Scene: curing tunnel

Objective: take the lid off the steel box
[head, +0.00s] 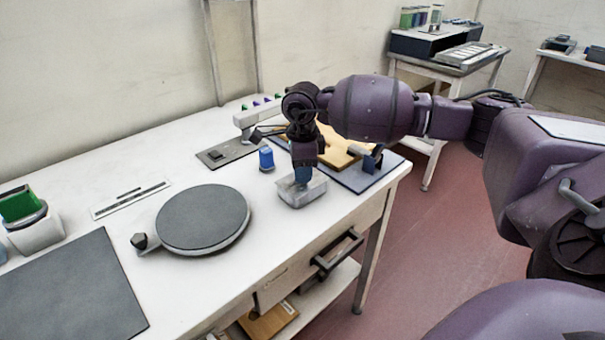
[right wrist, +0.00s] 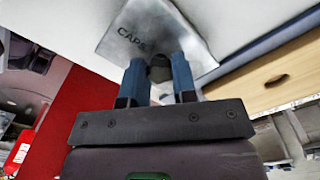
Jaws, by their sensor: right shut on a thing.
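The small steel box (head: 303,194) stands on the white table near its right front edge. Its lid shows in the right wrist view as a grey metal plate (right wrist: 150,30) marked "CAPS", with a dark round knob (right wrist: 160,73). My right gripper (head: 302,178) is above the box, pointing down. In the right wrist view its two blue fingers (right wrist: 160,80) are shut on the lid's knob. The fingers partly cover the lid in the head view, and I cannot tell whether a gap lies between lid and box. My left gripper is not in view.
A blue cylinder (head: 266,158) stands close to the left of the box. A dark blue mat (head: 376,176) with a wooden board (head: 340,152) lies behind and right. A round grey turntable (head: 203,217) is to the left. Bare table lies in front of the box.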

